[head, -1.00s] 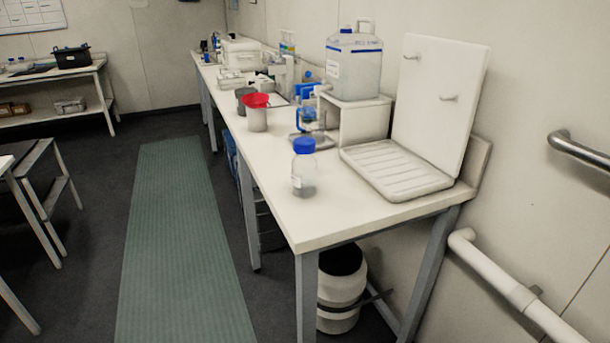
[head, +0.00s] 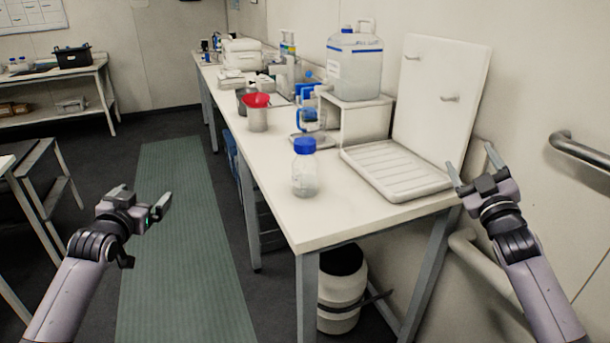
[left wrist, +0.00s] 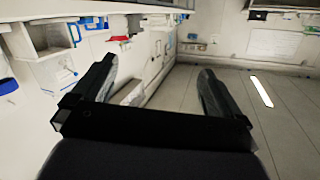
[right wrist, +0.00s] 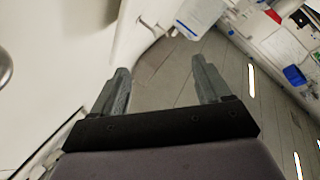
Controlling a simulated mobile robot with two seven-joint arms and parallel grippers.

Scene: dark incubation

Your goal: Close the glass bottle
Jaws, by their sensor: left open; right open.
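The glass bottle (head: 305,181) stands upright near the front left edge of the white bench. A blue cap (head: 304,146) sits on top of its neck; I cannot tell whether it is screwed tight. My left gripper (head: 146,198) is open and empty, left of the bench and well apart from the bottle. My right gripper (head: 473,164) is open and empty, in front of the rack board's right side, also apart from the bottle. In the left wrist view a blue cap (left wrist: 8,83) shows at the left edge.
A white drying rack (head: 400,178) with an upright board stands right of the bottle. Behind it a large carboy (head: 357,68) sits on a white stand (head: 364,122). A beaker with a red top (head: 257,112) and a blue-handled jug (head: 307,120) stand further back. The bench front is clear.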

